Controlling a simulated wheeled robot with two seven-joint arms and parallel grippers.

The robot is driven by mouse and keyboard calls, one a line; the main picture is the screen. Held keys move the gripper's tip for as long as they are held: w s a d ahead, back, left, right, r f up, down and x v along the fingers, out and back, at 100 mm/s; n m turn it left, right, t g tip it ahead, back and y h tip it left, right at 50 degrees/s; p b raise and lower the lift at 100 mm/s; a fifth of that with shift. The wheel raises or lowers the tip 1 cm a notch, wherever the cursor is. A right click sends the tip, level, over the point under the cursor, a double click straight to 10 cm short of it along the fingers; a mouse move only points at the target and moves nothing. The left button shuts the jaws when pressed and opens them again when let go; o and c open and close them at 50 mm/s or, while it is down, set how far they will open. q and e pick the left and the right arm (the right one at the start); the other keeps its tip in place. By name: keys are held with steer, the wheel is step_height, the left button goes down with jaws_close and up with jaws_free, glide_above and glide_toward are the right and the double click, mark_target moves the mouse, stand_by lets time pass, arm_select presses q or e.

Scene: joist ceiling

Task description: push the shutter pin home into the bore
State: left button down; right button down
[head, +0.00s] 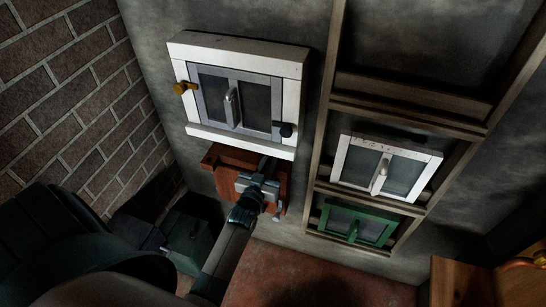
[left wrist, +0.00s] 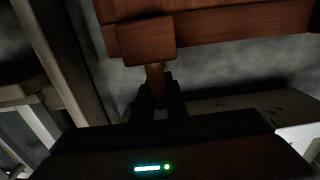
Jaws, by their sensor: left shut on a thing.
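My left gripper (head: 267,167) is in front of a red-brown wooden block (head: 229,159) below a white-framed window. In the left wrist view its two dark fingers (left wrist: 157,98) are shut on a short tan-brown rod, which looks like the shutter pin (left wrist: 155,73). The rod's far end meets the underside of a wooden block (left wrist: 146,40); the bore itself is hidden, and I cannot tell how deep the rod sits. In the head view the gripper hides the rod. My right gripper is not in view.
The white window (head: 240,50) above has grey shutters, a brass fitting (head: 183,88) at left and a black one (head: 285,130) at right. A timber rack (head: 322,120) with white (head: 390,147) and green (head: 357,224) windows stands right. A brick wall (head: 70,80) is left.

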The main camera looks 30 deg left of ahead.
arm_select(q)
steer(key=shift+f, duration=0.45)
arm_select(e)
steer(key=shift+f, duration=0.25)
arm_select(q)
steer(key=c, duration=1.7)
jaws_free()
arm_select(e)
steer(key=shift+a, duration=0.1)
arm_select(q)
steer(key=shift+s+r, duration=0.1)
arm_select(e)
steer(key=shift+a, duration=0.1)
